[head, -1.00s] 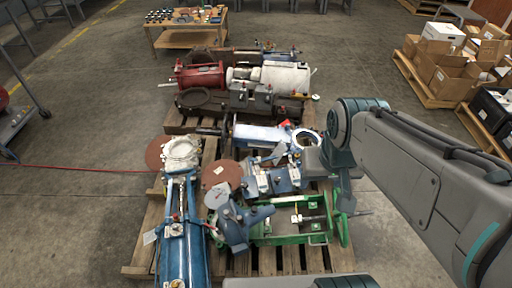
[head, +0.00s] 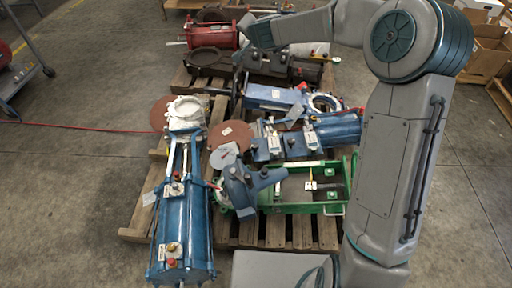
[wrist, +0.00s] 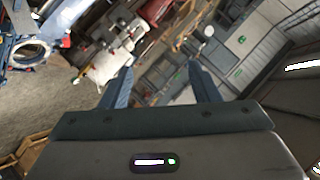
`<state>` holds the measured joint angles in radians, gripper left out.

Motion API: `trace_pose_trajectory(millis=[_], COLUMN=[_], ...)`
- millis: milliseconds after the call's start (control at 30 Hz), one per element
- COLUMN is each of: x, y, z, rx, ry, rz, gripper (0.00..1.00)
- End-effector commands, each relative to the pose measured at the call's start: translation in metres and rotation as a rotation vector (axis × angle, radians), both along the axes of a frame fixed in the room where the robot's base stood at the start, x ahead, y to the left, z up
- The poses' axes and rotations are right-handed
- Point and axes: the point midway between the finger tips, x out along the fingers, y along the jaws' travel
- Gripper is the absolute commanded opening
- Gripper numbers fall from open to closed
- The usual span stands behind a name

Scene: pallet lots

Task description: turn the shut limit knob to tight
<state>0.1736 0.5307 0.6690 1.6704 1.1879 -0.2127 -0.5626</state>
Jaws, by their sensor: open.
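A blue actuator (head: 187,225) with a pale round flange lies upright in the picture at the front left of the pallet. It has small fittings and a red-tipped part (head: 177,177). More blue actuator bodies (head: 335,130) and a green frame (head: 300,207) lie beside it. I cannot tell which small part is the shut limit knob, nor read any tight marking. My gripper (wrist: 162,88) is open and empty in the wrist view, its two dark fingers apart. In the head view its arm reaches over the back of the load; the fingertips are not clear there.
A wooden pallet (head: 137,233) carries the load, with a red cylinder (head: 212,36) and dark valve bodies on another pallet behind. Cardboard boxes (head: 486,50) stand at the far right. A wheeled cart stands at the left. Concrete floor is open on both sides.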

Motion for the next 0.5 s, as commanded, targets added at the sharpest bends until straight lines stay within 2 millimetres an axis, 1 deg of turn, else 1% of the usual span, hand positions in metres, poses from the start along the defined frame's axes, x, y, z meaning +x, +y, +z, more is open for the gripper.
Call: trace_pose_trajectory(millis=[33,67,100,167,200,233,267,300,367,400,467,500], x=[0.017,0.026,0.037,0.050,0.058,0.063,0.067,0.071,0.074,0.074,0.072,0.069], y=[-0.002,-0.005,-0.009,-0.016,-0.021,-0.026,-0.030,-0.036,-0.044,-0.049,-0.056,-0.060], z=[-0.033,-0.045,-0.061,-0.090,-0.111,-0.127,-0.144,-0.167,-0.204,-0.228,-0.266,-0.291], rx=[0.047,0.072,0.105,0.151,0.180,0.200,0.220,0.247,0.282,0.306,0.341,0.362], ry=[0.029,0.046,0.075,0.129,0.172,0.208,0.248,0.306,0.402,0.472,0.589,0.668], rz=[-0.062,-0.102,-0.156,-0.239,-0.293,-0.333,-0.374,-0.426,-0.498,-0.545,-0.607,-0.643], gripper=[0.56,0.56,0.56,0.56,0.56,0.56,0.56,0.56,0.56,0.56,0.56,0.56])
